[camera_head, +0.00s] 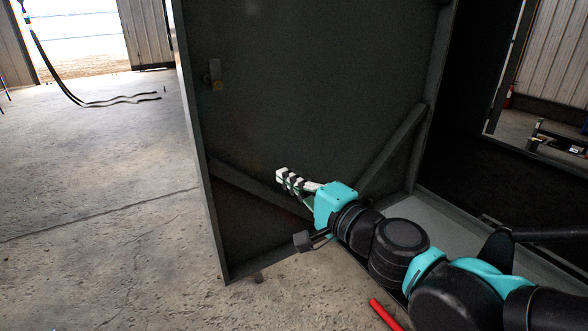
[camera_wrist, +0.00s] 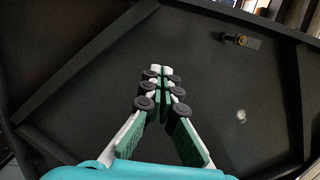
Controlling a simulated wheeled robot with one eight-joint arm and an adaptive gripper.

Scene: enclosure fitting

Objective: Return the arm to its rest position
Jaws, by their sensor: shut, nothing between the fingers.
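My arm reaches in from the lower right in the head view, with teal and black links. My gripper (camera_head: 281,175) is in front of the inner face of a dark door panel (camera_head: 300,90). In the wrist view my gripper (camera_wrist: 161,70) has its fingertips together, with nothing between them. The door panel (camera_wrist: 215,85) fills most of the wrist view behind the fingers. I cannot tell how far the fingertips are from the panel.
The door stands open, with diagonal braces (camera_head: 392,150) and a latch (camera_head: 214,76). The dark enclosure opening (camera_head: 465,130) is at right. A red bar (camera_head: 385,314) lies low near my arm. A black cable (camera_head: 75,95) lies at far left.

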